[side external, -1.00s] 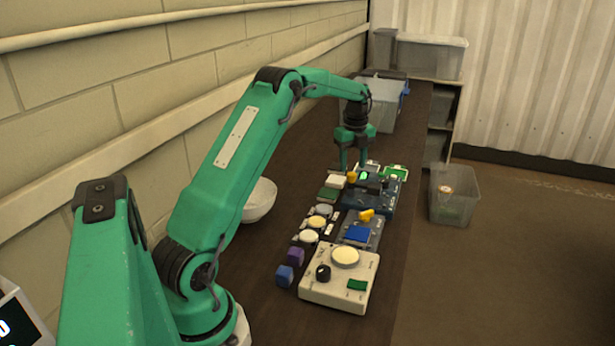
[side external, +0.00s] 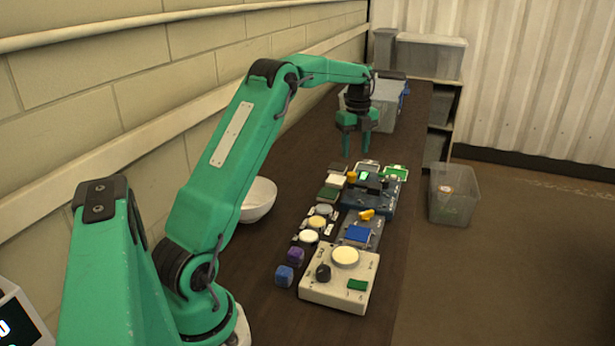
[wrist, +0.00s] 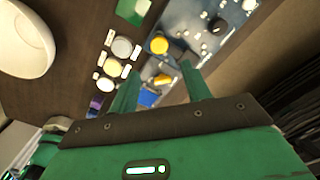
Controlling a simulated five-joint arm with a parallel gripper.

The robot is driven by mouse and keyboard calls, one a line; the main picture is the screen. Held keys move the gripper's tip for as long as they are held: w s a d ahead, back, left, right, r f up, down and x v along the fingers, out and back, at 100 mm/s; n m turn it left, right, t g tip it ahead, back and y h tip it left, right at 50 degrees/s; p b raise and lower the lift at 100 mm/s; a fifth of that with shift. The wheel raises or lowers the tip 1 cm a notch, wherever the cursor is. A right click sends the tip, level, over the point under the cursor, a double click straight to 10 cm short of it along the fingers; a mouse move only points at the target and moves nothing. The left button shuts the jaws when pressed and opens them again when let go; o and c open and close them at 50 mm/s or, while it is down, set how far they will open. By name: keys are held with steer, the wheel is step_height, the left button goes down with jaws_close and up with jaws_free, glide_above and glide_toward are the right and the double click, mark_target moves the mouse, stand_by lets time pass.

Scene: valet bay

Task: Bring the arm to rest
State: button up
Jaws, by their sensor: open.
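My gripper (side external: 355,152) is open and empty, with its fingers pointing down in the air above the far end of the device row. In the wrist view its two green fingers (wrist: 158,86) stand apart with nothing between them. Below it lies a dark blue panel (side external: 388,200) with a small green lit display and a yellow knob; the panel also shows in the wrist view (wrist: 203,40). My arm reaches out over the dark bench in the side view.
A white bowl (side external: 259,200) stands left of the panels. A cream control box (side external: 318,290) and two small cubes, purple (side external: 295,256) and blue (side external: 284,275), sit nearer. Grey bins (side external: 384,112) stand at the far end. A clear bin (side external: 455,205) stands right of the bench.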

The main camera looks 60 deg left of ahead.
steer(key=s+d+r+n+t, duration=0.1)
steer(key=s+d+r+n, duration=0.4)
steer(key=d, duration=0.4)
steer(key=s+d+r+n+t, duration=0.2)
steer(key=s+d+r+n, duration=0.2)
steer(key=s+d+r, duration=0.45)
steer(key=s+d+f+n+t, duration=0.1)
steer(key=s+d+f+n, duration=0.2)
steer(key=s+d, duration=0.3)
steer(key=s+d+f+n+t, duration=0.1)
steer(key=s+d+f+n, duration=0.2)
steer(key=s+d+n, duration=0.2)
steer(key=s+d, duration=0.1)
steer(key=s, duration=0.2)
steer(key=shift+f+n, duration=0.2)
steer(key=shift+n, duration=0.2)
steer(key=shift+s, duration=0.1)
steer(key=shift+c, duration=0.5)
